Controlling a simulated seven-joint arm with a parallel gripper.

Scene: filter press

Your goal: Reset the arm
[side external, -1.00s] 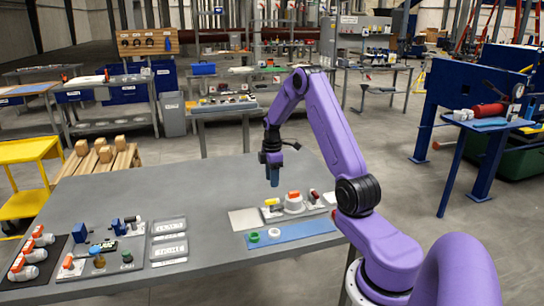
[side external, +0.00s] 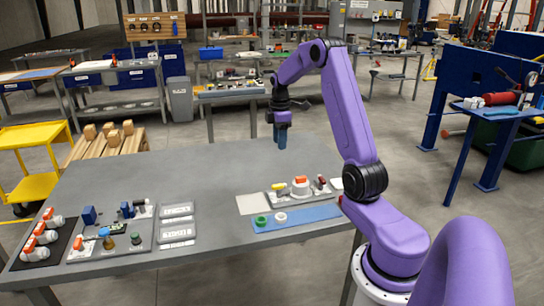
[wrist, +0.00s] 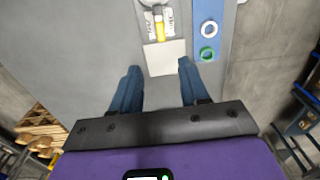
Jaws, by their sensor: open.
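My gripper (side external: 280,137) is raised above the back part of the grey table (side external: 190,165), clear of every object. In the wrist view its two blue fingers (wrist: 156,90) are spread apart with nothing between them. The pale square plate (wrist: 165,58) lies on the table below and beyond the fingertips. A grey tray (side external: 270,200) holds a white round part with an orange top (side external: 300,186). A yellow-bodied part (wrist: 159,27) on that tray shows in the wrist view.
A blue strip (side external: 318,215) carries a green ring (side external: 261,221) and a white ring (side external: 281,217). At the table's left stand several white bottles with orange tops (side external: 45,230), a tray of small parts (side external: 75,256) and labelled plates (side external: 177,227). The table's middle is bare.

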